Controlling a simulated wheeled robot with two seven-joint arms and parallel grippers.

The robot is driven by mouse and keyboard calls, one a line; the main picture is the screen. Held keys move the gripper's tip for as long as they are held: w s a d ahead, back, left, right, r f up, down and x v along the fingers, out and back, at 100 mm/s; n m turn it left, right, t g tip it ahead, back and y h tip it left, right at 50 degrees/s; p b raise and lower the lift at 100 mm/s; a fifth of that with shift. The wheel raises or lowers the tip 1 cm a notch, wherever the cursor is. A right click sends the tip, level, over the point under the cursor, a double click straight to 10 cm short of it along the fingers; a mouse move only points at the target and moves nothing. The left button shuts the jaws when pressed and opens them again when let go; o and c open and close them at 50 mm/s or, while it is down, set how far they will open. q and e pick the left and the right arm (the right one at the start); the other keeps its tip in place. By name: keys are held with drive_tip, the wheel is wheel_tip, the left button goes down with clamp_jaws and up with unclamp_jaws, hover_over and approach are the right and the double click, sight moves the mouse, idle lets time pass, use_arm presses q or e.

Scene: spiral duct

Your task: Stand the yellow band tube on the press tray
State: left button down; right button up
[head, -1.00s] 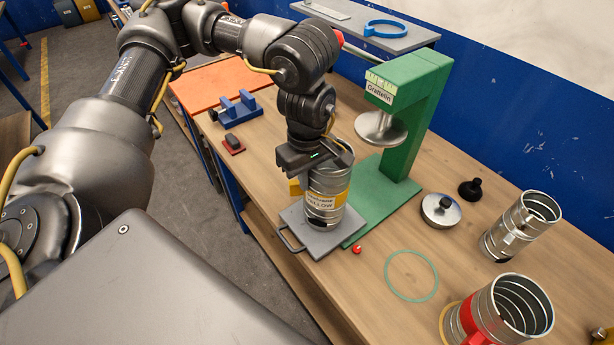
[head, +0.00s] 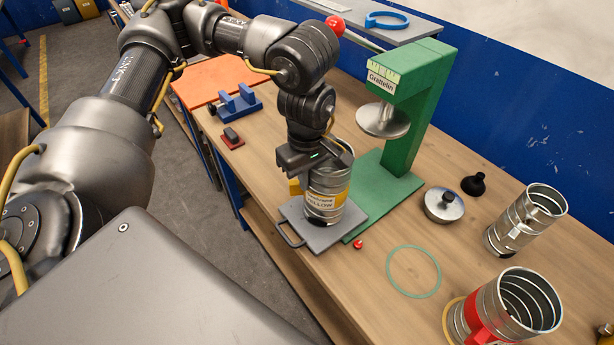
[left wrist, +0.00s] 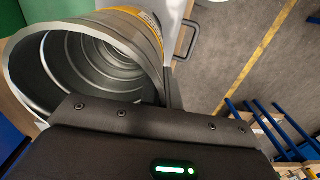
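The yellow band tube (head: 322,206), a ribbed metal duct with a yellow label band, is upright over the grey press tray (head: 292,212). Its base appears to meet the tray. My left gripper (head: 318,160) is at its top rim and looks shut on the tube wall; the fingertips are mostly hidden. In the left wrist view the tube's open mouth (left wrist: 75,68) lies against the gripper. The green press (head: 418,130) stands just behind, its round plate (head: 384,120) right of and above the tube. My right gripper is not in view.
Right of the press are a metal lid (head: 443,205), a black knob (head: 473,184), a green ring (head: 413,271), a plain tube (head: 522,224) and a red band tube (head: 500,312). A blue cradle (head: 236,106) lies at left. A red button (head: 358,244) sits near the tray.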

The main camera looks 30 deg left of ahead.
use_arm(q)
drive_tip(key=shift+f+b, duration=0.6)
drive_tip(key=shift+f, duration=0.15)
drive_tip(key=c, duration=1.6)
unclamp_jaws()
drive_tip(key=shift+o, duration=0.2)
drive_tip(key=shift+r, duration=0.1)
wheel_tip(320, 180, up, 11)
drive_tip(key=shift+f+b, duration=0.15)
drive_tip(key=shift+b, duration=0.65)
drive_tip(key=shift+d, duration=0.1)
